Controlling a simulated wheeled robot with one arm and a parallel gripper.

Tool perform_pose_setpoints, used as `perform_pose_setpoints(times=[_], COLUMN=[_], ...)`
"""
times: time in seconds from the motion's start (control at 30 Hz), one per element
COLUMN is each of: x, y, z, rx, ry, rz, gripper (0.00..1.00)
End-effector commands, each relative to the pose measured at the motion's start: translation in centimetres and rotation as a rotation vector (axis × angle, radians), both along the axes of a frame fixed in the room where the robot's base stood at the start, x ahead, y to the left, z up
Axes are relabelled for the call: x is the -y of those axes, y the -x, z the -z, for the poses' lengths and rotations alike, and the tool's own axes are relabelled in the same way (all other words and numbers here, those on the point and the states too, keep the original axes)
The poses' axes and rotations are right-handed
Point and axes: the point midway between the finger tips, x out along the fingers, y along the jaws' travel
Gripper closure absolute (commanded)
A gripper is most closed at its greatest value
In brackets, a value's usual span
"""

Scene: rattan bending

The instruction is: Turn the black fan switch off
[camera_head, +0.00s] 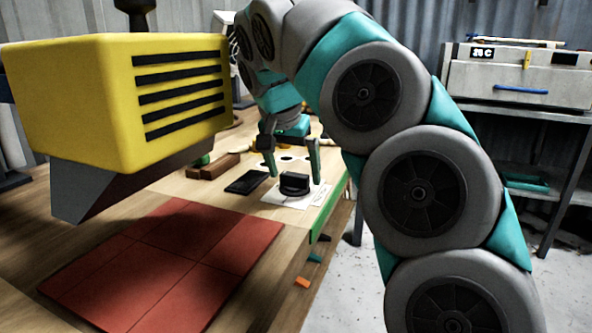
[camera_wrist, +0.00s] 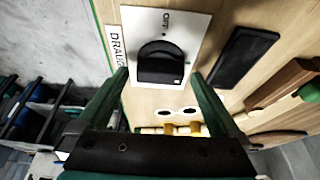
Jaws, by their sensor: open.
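The black fan switch (camera_head: 294,184) is a rounded black knob on a white plate (camera_head: 277,199) near the right edge of the wooden bench. In the wrist view the switch (camera_wrist: 161,62) sits on its white plate (camera_wrist: 196,30), with lettering that looks like "OFF" at one end and a "DRAUGHT"-like label, partly hidden, beside it. My gripper (camera_head: 292,176) points down at the switch, with its green fingers apart on either side. In the wrist view the fingers of my gripper (camera_wrist: 160,78) flank the knob and appear clear of it. Contact cannot be judged.
A flat black slab (camera_wrist: 248,57) lies beside the switch plate. A red tiled mat (camera_head: 165,262) covers the near bench, below a yellow vented box (camera_head: 120,100). Brown blocks (camera_head: 213,166) lie farther back. A grey cabinet with a temperature display (camera_head: 520,78) stands at right.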

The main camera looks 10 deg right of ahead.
Motion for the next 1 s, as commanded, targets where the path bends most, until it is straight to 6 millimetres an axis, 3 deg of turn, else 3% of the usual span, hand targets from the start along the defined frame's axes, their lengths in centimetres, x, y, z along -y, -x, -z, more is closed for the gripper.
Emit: perform_pose_setpoints(times=[0.1, 0.8, 1.0], x=[0.02, 0.03, 0.07], y=[0.01, 0.02, 0.02], z=[-0.01, -0.02, -0.02], rx=[0.000, 0.000, 0.000], ry=[0.000, 0.000, 0.000], rz=[0.000, 0.000, -0.009], gripper=[0.02, 0.81, 0.83])
